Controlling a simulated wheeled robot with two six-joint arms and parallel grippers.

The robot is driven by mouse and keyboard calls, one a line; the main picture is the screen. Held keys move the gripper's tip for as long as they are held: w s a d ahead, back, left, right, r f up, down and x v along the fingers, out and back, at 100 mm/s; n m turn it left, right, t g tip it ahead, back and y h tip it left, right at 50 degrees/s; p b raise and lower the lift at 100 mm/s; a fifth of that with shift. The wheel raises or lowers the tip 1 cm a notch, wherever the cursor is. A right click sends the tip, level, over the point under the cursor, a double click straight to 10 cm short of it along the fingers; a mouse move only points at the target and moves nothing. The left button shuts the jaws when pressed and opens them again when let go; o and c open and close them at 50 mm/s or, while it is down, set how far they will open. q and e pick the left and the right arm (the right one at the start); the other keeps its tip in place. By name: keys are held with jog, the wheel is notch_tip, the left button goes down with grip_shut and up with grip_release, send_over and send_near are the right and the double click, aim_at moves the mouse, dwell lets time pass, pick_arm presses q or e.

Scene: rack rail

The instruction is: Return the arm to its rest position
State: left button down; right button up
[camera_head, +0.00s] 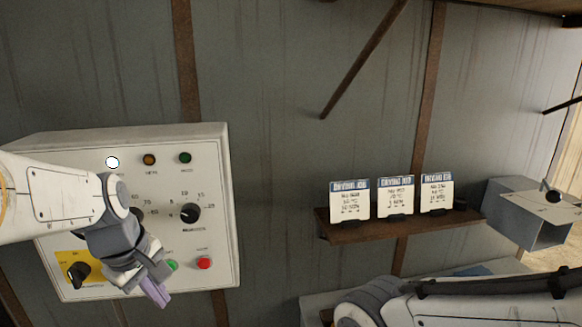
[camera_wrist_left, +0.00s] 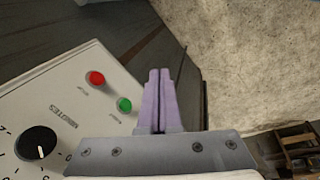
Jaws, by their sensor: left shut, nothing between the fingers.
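My left gripper (camera_head: 154,288) is in front of the lower part of a white control panel (camera_head: 215,255) on the wall. Its purple fingers are shut with nothing between them; they also show in the left wrist view (camera_wrist_left: 158,100). The fingers look apart from the panel, just past its green button (camera_wrist_left: 124,104) and red button (camera_wrist_left: 96,78). My left arm comes in from the left and hides part of the panel's dials. My right arm (camera_head: 460,308) shows at the lower right of the head view; its gripper is out of the picture.
The panel has a black dial (camera_head: 190,213), a yellow-backed switch (camera_head: 79,272), a lit white lamp (camera_head: 112,162) and other lamps. A shelf (camera_head: 400,228) holds three printed cards. A grey box (camera_head: 528,215) stands at right. The wall between panel and shelf is clear.

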pick_arm(q)
jog(key=s+d+f+m+g+b, duration=0.1)
jog(key=s+d+f+m+b, duration=0.1)
jog(key=s+d+f+m, duration=0.3)
jog(key=s+d+f+m+g+b, duration=0.2)
jog(key=s+d+f+m, duration=0.4)
jog(key=s+d+m, duration=0.4)
jog(key=d+m, duration=0.5)
jog(key=m, duration=0.1)
jog(key=shift+s+d+h, duration=0.2)
jog(key=shift+s+h, duration=0.1)
jog(key=shift+s, duration=0.05)
jog(key=shift+f, duration=0.1)
